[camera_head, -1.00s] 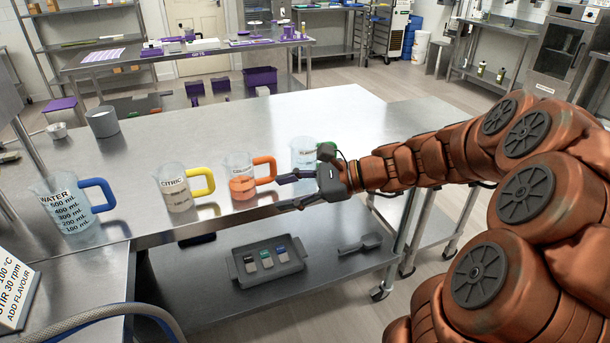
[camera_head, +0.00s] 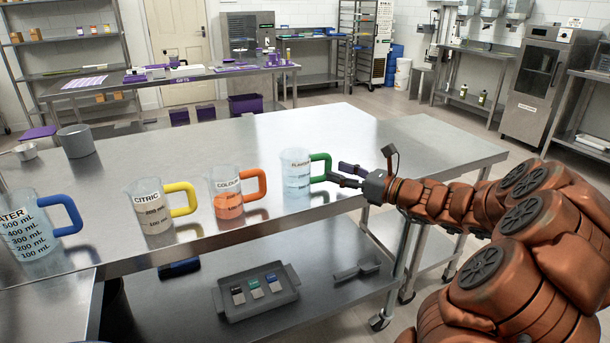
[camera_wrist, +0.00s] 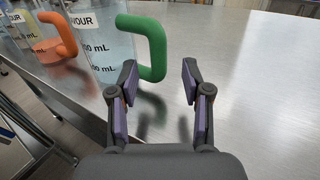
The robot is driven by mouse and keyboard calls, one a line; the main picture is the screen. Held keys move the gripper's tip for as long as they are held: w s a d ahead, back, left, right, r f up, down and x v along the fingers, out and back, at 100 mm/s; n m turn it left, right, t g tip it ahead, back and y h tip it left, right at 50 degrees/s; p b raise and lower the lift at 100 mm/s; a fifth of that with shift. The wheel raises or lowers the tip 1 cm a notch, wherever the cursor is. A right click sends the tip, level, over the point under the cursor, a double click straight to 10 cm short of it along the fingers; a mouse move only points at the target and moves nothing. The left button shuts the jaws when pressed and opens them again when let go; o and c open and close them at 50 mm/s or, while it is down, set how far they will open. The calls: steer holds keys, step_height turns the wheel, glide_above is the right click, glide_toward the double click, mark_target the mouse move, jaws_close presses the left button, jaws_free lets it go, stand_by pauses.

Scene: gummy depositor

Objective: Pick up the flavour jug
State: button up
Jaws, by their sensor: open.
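The flavour jug (camera_head: 297,173) is a clear beaker with a green handle, standing upright at the right end of the row on the steel table. Its label is small in the head view; in the wrist view the jug (camera_wrist: 104,45) shows part of the label "VOUR". My gripper (camera_head: 344,176) is to the right of the jug, on the handle side. In the wrist view my gripper (camera_wrist: 158,75) is open, its purple-padded fingers apart and empty. The green handle (camera_wrist: 156,50) lies just ahead of the fingers, nearer the left one. I cannot tell whether anything touches.
The orange-handled colour jug (camera_head: 228,193), yellow-handled citric jug (camera_head: 152,207) and blue-handled water jug (camera_head: 32,235) stand to the left. A grey pot (camera_head: 76,142) is farther back. The table (camera_head: 330,125) is clear behind and right of the flavour jug. A grey tray (camera_head: 255,308) sits on the lower shelf.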

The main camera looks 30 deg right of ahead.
mark_target(328, 168)
steer(key=shift+x, duration=1.95)
steer(key=shift+a+r, duration=0.1)
jaws_close()
